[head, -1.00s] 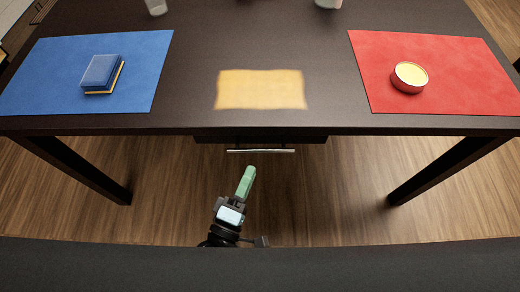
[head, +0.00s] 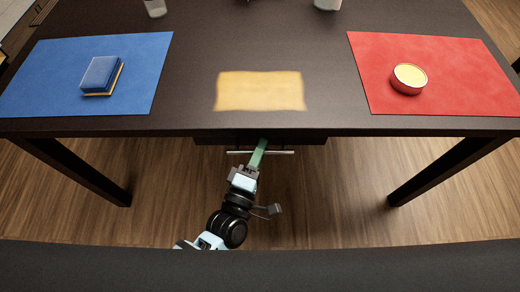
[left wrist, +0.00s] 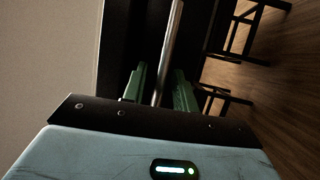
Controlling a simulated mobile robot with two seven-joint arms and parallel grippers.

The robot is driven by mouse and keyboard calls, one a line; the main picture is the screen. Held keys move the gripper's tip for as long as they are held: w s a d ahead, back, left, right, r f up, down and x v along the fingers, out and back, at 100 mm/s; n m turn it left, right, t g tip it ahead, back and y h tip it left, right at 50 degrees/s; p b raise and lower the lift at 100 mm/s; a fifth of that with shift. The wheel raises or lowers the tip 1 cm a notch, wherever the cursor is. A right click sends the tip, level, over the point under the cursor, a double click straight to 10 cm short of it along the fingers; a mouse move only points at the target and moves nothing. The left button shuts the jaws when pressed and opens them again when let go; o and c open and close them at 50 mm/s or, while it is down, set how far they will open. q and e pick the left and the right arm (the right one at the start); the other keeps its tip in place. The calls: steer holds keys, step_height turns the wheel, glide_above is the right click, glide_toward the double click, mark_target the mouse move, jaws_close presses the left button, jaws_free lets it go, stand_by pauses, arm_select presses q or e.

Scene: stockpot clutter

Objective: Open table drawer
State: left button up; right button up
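The dark table (head: 330,118) has a drawer (head: 215,136) under its front edge. A thin metal bar handle (head: 283,152) runs across the drawer's front. My left gripper (head: 260,148) is at the handle, with its green fingers over the bar near its middle. In the left wrist view, the two green fingers (left wrist: 158,88) stand apart, and the handle bar (left wrist: 172,50) runs between them with gaps visible. The drawer appears closed under the tabletop. My right gripper is in neither view.
Table legs (head: 85,172) stand left and right. The floor in front is clear.

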arm_select(q)
jaws_close()
steer(key=shift+s, duration=0.1)
steer(key=s+p, duration=0.2)
steer(key=s, duration=2.1)
steer(key=shift+s, duration=0.15)
steer(key=shift+o, duration=0.7)
jaws_free()
